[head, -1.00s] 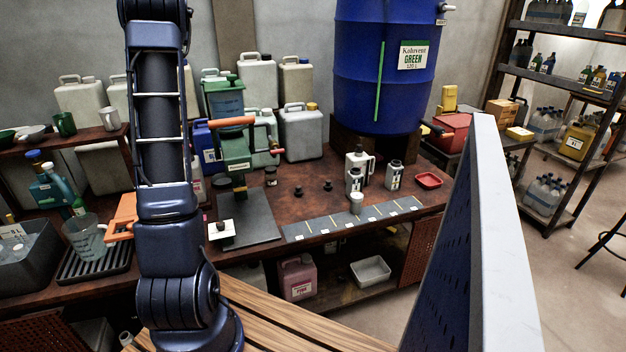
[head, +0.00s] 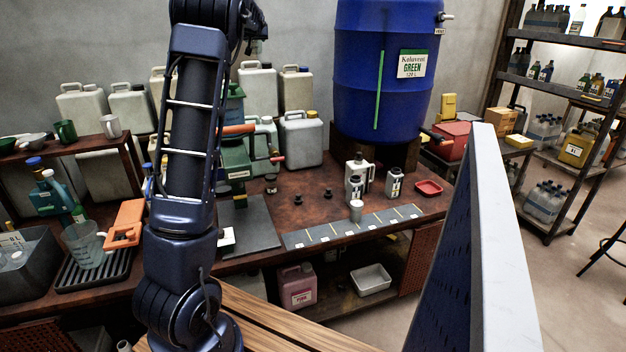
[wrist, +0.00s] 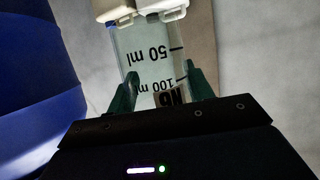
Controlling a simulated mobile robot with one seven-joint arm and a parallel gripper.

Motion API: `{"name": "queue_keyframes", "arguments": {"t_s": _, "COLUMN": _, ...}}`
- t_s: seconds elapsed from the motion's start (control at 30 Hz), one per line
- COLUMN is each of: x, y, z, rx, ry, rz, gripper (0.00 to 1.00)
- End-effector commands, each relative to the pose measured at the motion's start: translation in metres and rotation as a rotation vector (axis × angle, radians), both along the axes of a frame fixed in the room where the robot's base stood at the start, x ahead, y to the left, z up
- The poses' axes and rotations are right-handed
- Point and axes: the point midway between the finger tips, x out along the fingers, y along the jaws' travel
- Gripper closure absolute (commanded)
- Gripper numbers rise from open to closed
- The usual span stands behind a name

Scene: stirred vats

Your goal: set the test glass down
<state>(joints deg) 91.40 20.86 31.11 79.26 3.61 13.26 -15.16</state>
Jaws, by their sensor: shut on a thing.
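My gripper (wrist: 161,84) has two green fingers shut on the test glass (wrist: 148,52). The glass is clear with black marks reading 50 ml and 100 ml, which appear upside down in the wrist view. In the head view my arm rises past the top edge, and I cannot make out the glass there. The workbench (head: 300,185) lies below, with a dark grey strip (head: 325,233) divided by yellow lines along its front edge.
Two bottles (head: 394,183) and a red dish (head: 429,188) are to the right. A blue drum (head: 382,90) stands behind. A beaker (head: 84,246) sits on a black rack at left. A tall panel (head: 480,230) rises at front right.

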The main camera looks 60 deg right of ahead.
Motion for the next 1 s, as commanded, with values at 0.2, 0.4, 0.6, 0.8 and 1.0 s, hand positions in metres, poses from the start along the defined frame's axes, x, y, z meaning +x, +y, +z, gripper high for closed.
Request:
{"name": "queue_keyframes", "arguments": {"t_s": 0.2, "x": -0.078, "y": -0.023, "z": 0.003, "rx": 0.000, "ry": 0.000, "rz": -0.083, "gripper": 0.75}}
{"name": "queue_keyframes", "arguments": {"t_s": 0.4, "x": -0.152, "y": -0.039, "z": -0.006, "rx": 0.000, "ry": 0.000, "rz": -0.168, "gripper": 0.75}}
{"name": "queue_keyframes", "arguments": {"t_s": 0.6, "x": -0.212, "y": -0.049, "z": -0.033, "rx": 0.003, "ry": 0.001, "rz": -0.252, "gripper": 0.75}}
{"name": "queue_keyframes", "arguments": {"t_s": 0.8, "x": -0.250, "y": -0.054, "z": -0.078, "rx": 0.003, "ry": 0.002, "rz": -0.328, "gripper": 0.75}}
{"name": "queue_keyframes", "arguments": {"t_s": 1.0, "x": -0.269, "y": -0.054, "z": -0.134, "rx": 0.002, "ry": 0.001, "rz": -0.394, "gripper": 0.75}}
